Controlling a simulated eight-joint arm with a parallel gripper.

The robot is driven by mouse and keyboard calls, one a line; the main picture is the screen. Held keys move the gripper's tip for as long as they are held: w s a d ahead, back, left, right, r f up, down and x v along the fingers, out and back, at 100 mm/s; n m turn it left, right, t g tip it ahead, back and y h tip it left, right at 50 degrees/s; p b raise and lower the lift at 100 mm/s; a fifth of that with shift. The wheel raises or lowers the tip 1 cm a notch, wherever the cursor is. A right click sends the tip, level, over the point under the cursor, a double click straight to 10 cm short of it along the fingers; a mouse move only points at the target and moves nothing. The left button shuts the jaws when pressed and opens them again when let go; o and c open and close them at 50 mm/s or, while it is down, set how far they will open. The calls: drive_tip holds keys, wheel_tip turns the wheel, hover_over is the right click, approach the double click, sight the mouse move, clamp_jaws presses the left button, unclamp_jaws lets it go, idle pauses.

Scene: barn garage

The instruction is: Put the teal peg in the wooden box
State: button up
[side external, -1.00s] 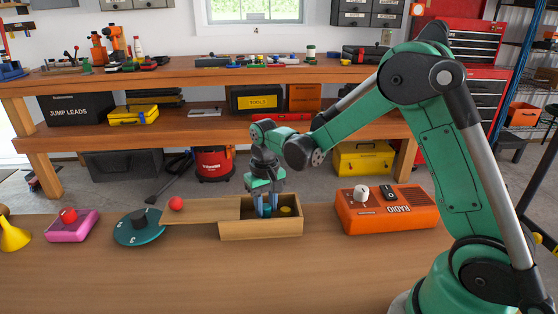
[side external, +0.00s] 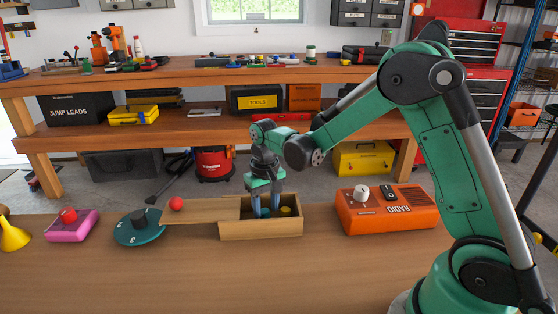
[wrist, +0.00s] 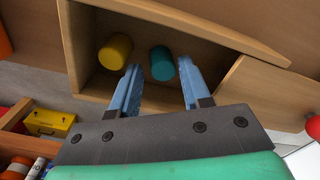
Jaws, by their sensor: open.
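The wooden box (side external: 262,231) stands on the bench with its top partly open; it also shows in the wrist view (wrist: 75,45). The teal peg (wrist: 162,63) lies inside the box, between my fingertips with gaps at its sides. In the side view the peg shows only as a small teal patch between the fingers. My gripper (side external: 266,211) points down into the box with its fingers spread; in the wrist view the gripper (wrist: 159,64) is open and empty. The box's lid (side external: 203,210), with a red knob (side external: 176,204), is slid to the left.
A yellow peg (wrist: 115,50) lies in the box beside the teal one. An orange radio (side external: 387,209) stands right of the box. A teal dial (side external: 139,228), a pink block with a red button (side external: 71,226) and a yellow funnel (side external: 14,235) are left.

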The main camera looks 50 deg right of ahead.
sight(266, 212)
wheel_tip(266, 212, up, 11)
drive_tip(key=s+a+n+t, duration=0.3)
drive_tip(key=s+t, duration=0.4)
drive_tip(key=s, duration=0.3)
drive_tip(key=shift+s+a+n, duration=0.25)
drive_tip(key=shift+a+n, duration=0.05)
drive_tip(key=shift+a, duration=0.5)
drive_tip(key=shift+o, duration=0.2)
